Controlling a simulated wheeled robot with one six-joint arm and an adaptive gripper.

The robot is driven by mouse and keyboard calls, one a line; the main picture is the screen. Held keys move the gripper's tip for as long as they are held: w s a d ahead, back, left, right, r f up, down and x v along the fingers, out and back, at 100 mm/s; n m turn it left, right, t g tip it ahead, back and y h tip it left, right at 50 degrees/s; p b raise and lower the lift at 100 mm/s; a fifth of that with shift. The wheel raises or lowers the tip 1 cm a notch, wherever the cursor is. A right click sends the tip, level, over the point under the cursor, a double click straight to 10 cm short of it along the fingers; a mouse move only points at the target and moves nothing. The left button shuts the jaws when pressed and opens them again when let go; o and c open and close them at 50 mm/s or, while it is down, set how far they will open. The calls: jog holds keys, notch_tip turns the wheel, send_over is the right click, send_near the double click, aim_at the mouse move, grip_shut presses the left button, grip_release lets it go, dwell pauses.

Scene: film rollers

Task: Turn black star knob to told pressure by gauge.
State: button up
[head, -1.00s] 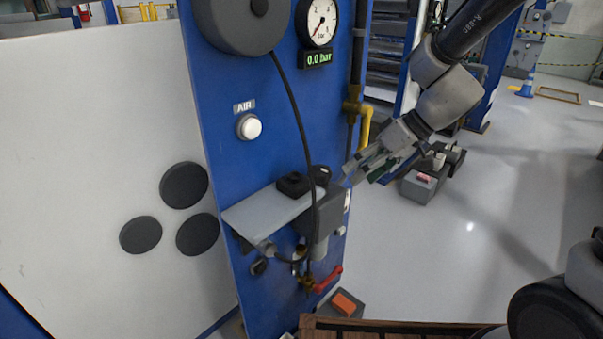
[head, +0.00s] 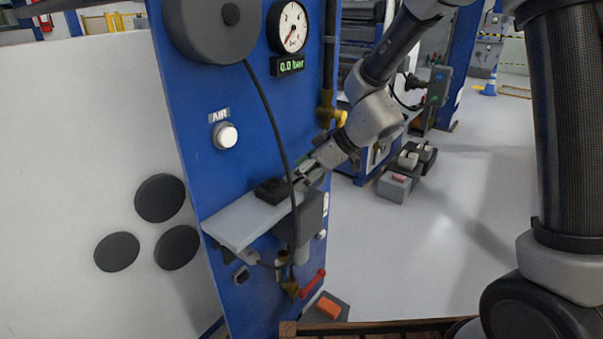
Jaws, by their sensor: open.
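The round gauge (head: 293,27) is at the top of the blue panel. Its digital readout (head: 287,66) below shows 0.0 bar. A grey regulator block (head: 310,217) is fixed at the right end of a pale shelf on the panel. My gripper (head: 306,175) is open at the top of this block, coming in from the upper right. The black star knob is not clearly visible now; my gripper and a black hose cover that spot. I cannot tell whether the fingers touch it.
A black block (head: 271,190) lies on the pale shelf (head: 238,224), just left of my gripper. The black hose (head: 270,115) hangs down in front of the block. A white AIR button (head: 225,136) and a red lever (head: 313,283) are on the panel.

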jog(key=c, duration=0.7)
jog(key=shift+s+a+m+t+h, duration=0.1)
jog(key=shift+m+t+h, duration=0.35)
jog(key=shift+m+t, duration=0.55)
jog(key=shift+s+a+m+t+h, duration=0.1)
jog(key=shift+m+t+h, duration=0.45)
jog(key=shift+m, duration=0.75)
jog(key=shift+c, duration=0.2)
jog(key=o, duration=0.7)
jog(key=shift+o, duration=0.2)
